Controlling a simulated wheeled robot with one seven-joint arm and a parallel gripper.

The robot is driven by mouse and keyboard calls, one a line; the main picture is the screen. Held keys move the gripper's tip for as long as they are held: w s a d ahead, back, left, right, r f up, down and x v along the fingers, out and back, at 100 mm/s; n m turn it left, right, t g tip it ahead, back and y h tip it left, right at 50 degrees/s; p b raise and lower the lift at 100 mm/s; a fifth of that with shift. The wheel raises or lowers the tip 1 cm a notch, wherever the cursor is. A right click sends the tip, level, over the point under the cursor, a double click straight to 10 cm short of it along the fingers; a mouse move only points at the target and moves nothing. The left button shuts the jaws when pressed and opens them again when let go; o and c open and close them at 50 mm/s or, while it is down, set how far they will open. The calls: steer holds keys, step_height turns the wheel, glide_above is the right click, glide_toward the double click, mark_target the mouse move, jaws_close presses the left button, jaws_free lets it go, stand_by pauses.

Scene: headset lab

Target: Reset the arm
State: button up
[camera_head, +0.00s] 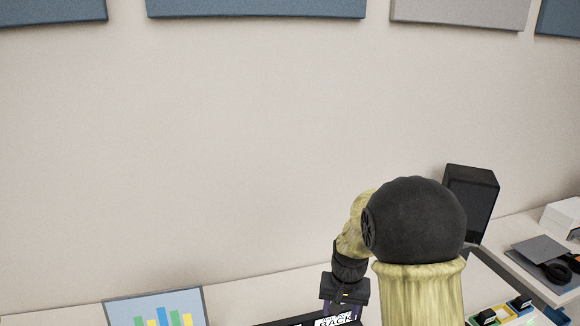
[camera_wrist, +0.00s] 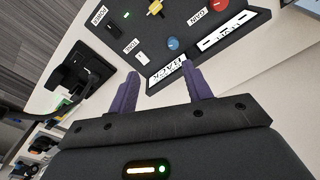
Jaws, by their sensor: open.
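My gripper (camera_wrist: 160,88) shows in the wrist view with its two purple fingers apart and nothing between them. Its fingertips are close to the front edge of a black control panel (camera_wrist: 150,45), by the label reading BACK (camera_wrist: 168,68). I cannot tell whether they touch it. In the head view my arm reaches down at the lower right, and my gripper (camera_head: 342,308) is small and partly cut off by the bottom edge. The BACK label (camera_head: 336,320) shows just below it.
The panel carries a blue knob (camera_wrist: 173,43), a red knob (camera_wrist: 221,4) and a yellow-handled switch (camera_wrist: 154,8). A dark speaker-like box (camera_head: 471,203) stands behind my arm. A screen with a bar chart (camera_head: 155,308) is at the lower left.

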steer(key=s+d+r+n+t, duration=0.1)
steer(key=s+r, duration=0.1)
steer(key=s, duration=0.5)
steer(key=s+d+r+n, duration=0.1)
steer(key=s+r, duration=0.1)
steer(key=s, duration=0.6)
steer(key=shift+d+r+t, duration=0.2)
steer(key=shift+d+t, duration=0.1)
steer(key=shift+t, duration=0.1)
steer(key=shift+s, duration=0.1)
